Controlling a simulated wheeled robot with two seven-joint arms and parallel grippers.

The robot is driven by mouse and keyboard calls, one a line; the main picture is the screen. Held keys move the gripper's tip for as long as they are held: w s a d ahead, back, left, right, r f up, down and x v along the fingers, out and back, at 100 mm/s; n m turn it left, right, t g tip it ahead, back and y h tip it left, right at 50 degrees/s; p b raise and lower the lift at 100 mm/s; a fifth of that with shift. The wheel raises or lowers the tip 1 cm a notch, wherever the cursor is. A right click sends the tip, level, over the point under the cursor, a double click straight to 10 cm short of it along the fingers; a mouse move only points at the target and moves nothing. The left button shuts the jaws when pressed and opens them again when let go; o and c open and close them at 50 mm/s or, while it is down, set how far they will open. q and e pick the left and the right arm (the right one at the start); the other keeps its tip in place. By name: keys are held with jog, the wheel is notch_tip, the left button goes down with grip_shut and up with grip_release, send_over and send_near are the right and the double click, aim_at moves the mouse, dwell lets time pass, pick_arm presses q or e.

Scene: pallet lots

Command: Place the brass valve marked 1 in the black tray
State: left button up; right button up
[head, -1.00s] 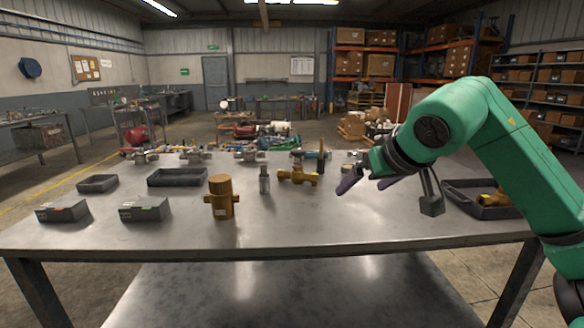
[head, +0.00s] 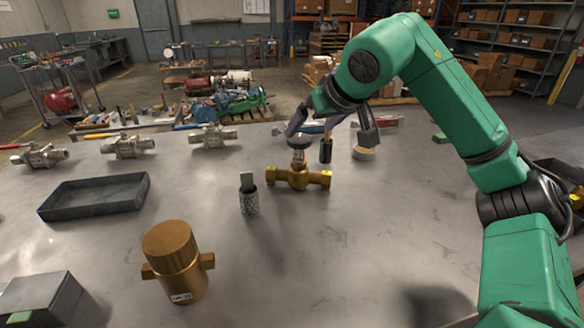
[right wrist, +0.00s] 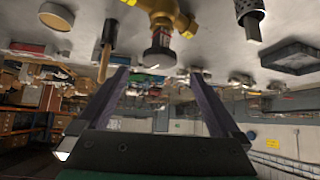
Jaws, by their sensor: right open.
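A brass valve (head: 285,177) with a dark round knob stands on the metal table; it also shows at the top of the right wrist view (right wrist: 160,12). I cannot read a number on it. My right gripper (head: 310,128) is open and empty, just above and behind the valve's knob, apart from it as far as I can tell. In the right wrist view the knob is beyond the open fingers (right wrist: 155,75). A black tray (head: 558,166) at the right edge holds a yellow-brass piece, mostly hidden behind my arm. My left gripper is out of view.
An empty dark grey tray (head: 95,208) lies at left. A large bronze cylinder fitting (head: 175,262) stands in front, and a small grey cylinder (head: 249,200) is left of the valve. Several silver valves line the back. A black-handled tool (head: 326,151) stands close to the gripper.

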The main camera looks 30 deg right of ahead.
aim_at(299, 167)
jog(key=x, duration=1.2)
jog(key=shift+w+d, duration=0.1)
jog(key=c, duration=0.4)
jog(key=shift+r, duration=0.1)
grip_shut()
